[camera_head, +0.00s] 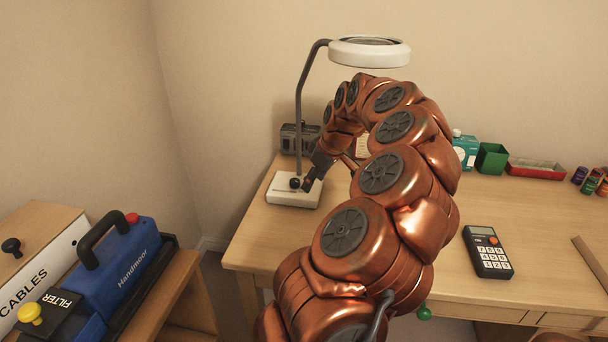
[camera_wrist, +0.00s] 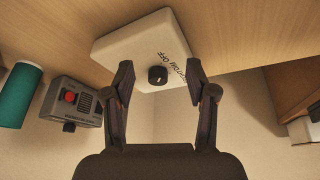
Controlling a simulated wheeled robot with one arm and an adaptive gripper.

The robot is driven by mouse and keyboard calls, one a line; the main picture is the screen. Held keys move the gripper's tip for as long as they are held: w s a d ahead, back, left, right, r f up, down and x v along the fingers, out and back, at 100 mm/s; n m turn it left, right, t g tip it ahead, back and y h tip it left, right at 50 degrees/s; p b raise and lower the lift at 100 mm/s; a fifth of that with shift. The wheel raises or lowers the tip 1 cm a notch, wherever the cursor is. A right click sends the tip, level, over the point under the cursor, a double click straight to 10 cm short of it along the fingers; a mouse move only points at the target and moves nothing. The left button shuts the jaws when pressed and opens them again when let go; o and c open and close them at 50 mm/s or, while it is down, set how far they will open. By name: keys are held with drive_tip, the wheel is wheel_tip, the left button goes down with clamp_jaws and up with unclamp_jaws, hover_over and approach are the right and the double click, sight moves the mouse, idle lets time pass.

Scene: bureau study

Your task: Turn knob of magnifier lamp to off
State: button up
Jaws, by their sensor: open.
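The magnifier lamp has a white base (camera_head: 290,194), a dark bent stem (camera_head: 299,110) and a round white head (camera_head: 369,52). It stands at the back left of the desk. Its black knob (camera_head: 295,183) sits on the base; in the wrist view the knob (camera_wrist: 157,76) has a light mark, and lettering ending in "OFF" is printed on the base (camera_wrist: 125,50) beside it. My gripper (camera_head: 308,184) is close to the knob. In the wrist view my gripper (camera_wrist: 158,82) is open, with one finger on each side of the knob and a gap to both.
A grey box with a red button (camera_wrist: 70,97) and a green cylinder (camera_wrist: 18,95) are near the base in the wrist view. A calculator-like device (camera_head: 487,252), a green box (camera_head: 491,158) and a red tray (camera_head: 536,168) lie on the desk's right. A blue case (camera_head: 120,262) stands at left.

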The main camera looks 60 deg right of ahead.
drive_tip(key=s, duration=0.4)
drive_tip(key=s+a, duration=0.1)
drive_tip(key=s, duration=0.1)
drive_tip(key=shift+s+a, duration=0.1)
drive_tip(key=shift+s, duration=0.15)
idle(0.3)
